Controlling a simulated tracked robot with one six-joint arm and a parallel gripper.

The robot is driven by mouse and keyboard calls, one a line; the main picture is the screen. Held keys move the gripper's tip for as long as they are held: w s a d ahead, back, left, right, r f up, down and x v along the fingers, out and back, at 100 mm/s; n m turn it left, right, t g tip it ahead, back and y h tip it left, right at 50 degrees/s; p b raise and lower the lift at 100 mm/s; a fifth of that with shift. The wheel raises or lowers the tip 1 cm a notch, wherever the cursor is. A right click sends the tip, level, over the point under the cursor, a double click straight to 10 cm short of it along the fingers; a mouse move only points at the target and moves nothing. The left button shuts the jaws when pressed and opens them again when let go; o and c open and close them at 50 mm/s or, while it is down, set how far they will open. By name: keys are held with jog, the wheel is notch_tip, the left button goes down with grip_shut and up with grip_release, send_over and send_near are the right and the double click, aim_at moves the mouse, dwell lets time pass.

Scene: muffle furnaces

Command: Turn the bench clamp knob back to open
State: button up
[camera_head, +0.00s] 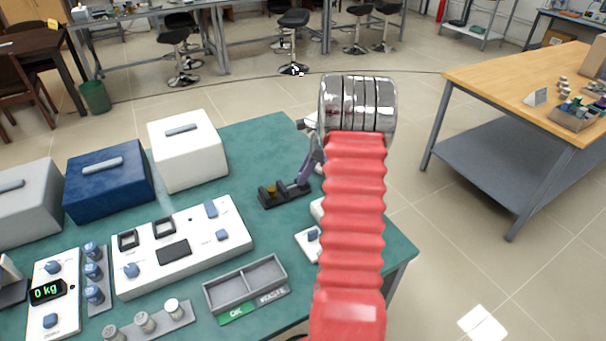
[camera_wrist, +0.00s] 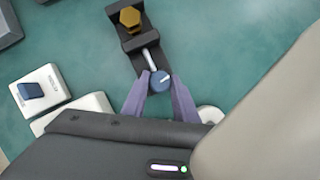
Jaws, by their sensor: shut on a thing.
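The bench clamp (camera_head: 283,192) is a dark block on the green bench, right of the white panel. In the wrist view the clamp (camera_wrist: 131,42) shows at the top, with a brass hex piece (camera_wrist: 130,18) in it and a metal screw leading down to a blue knob (camera_wrist: 160,80) with a white mark. My gripper (camera_wrist: 160,88) has purple fingers, one on each side of the knob, shut on it. In the head view my gripper (camera_head: 303,178) is at the right end of the clamp, and the knob is hidden there.
A grey two-part tray (camera_head: 243,300) with an OK label stands in front of the clamp. The white control panel (camera_head: 183,285) and white, blue (camera_head: 110,178) and grey boxes stand to the left. A small white switch box (camera_head: 307,245) is close by. Bare bench lies behind the clamp.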

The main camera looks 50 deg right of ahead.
jog(key=o, duration=1.1)
jog(key=shift+c, duration=0.2)
